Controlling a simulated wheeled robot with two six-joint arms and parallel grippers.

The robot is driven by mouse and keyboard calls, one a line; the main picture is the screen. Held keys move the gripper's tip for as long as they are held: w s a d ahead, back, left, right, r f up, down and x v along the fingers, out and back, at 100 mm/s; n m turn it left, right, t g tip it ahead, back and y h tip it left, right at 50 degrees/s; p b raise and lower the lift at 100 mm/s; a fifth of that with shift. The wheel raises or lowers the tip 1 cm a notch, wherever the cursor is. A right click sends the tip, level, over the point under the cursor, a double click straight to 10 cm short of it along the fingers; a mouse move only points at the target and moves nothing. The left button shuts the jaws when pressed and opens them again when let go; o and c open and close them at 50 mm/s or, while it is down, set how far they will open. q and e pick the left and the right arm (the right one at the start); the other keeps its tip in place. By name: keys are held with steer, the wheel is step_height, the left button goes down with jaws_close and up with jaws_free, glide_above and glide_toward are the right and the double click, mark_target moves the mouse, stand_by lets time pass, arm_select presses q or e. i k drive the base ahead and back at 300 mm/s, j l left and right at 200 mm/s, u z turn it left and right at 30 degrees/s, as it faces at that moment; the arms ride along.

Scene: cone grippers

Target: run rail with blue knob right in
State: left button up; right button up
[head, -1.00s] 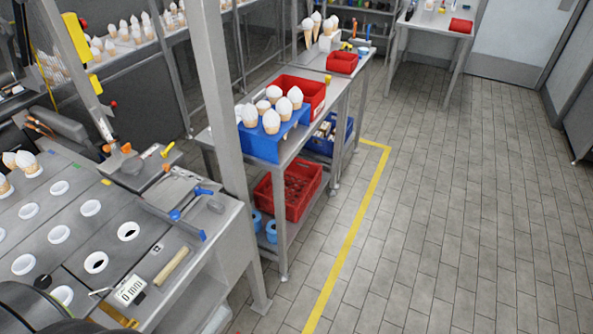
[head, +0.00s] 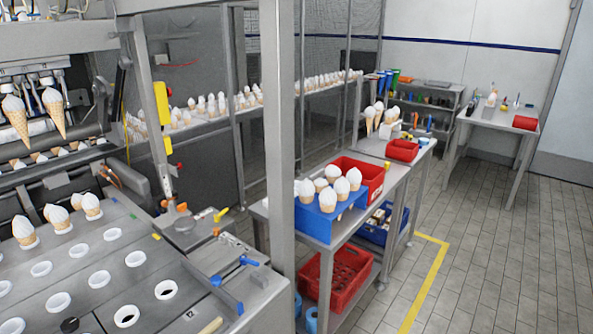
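A blue knob (head: 215,281) sits on the steel machine deck near its right edge. A blue-tipped handle (head: 249,261) lies just to its upper right, and a blue end piece (head: 239,309) is at the deck's edge below. A short metal rail or plate (head: 215,255) runs beside the knob; at this size I cannot tell how far in the rail is. Neither of my grippers shows in the head view.
The deck has rows of white-ringed holes (head: 58,303), some holding cones (head: 91,206). A steel post (head: 278,130) stands right behind the deck. A blue cone holder (head: 316,220) and red bins stand on a side table. The tiled floor at right is clear.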

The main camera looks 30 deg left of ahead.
mark_target(205, 266)
steer(key=u, duration=1.65)
